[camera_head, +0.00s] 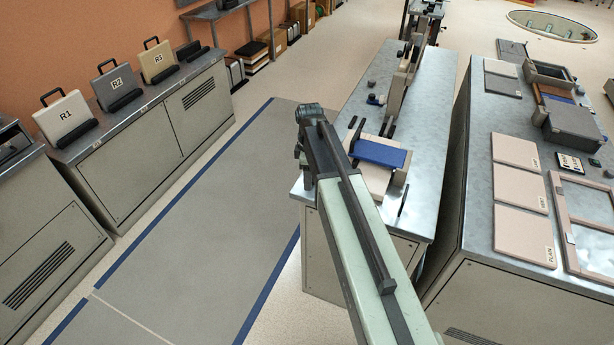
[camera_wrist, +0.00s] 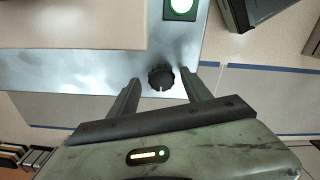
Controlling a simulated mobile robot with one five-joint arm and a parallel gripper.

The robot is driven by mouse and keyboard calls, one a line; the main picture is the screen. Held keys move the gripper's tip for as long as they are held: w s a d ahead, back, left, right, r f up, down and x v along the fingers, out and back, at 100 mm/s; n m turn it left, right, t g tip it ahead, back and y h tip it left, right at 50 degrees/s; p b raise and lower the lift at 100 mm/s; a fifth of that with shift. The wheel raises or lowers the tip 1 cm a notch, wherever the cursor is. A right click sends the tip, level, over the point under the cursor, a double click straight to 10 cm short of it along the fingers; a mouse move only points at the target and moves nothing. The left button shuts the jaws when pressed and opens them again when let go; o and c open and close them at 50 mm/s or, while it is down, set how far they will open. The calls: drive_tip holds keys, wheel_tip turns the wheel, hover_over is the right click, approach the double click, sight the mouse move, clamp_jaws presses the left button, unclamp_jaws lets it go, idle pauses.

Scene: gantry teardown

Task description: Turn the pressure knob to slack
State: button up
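The black knob (camera_wrist: 160,78) shows in the wrist view near the edge of a bright metal surface (camera_wrist: 90,72). It is round and ridged, with a small light mark on the side facing my gripper. My gripper (camera_wrist: 160,86) is open, one finger on either side of the knob in the picture, with gaps between. I cannot tell how far above or below the knob the fingertips are. No readable slack label shows. In the head view my arm reaches to the near left end of the middle bench, and I cannot make out the knob or fingertips there.
A beige panel (camera_wrist: 75,22) is at upper left. The middle bench (camera_head: 425,130) carries a blue-topped fixture (camera_head: 380,153). A right bench (camera_head: 482,155) holds several panels. Grey floor mat (camera_head: 205,205) is clear.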

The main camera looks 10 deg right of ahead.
wheel_tip(320, 180, up, 8)
drive_tip(key=p, duration=0.8)
drive_tip(key=shift+f, duration=0.1)
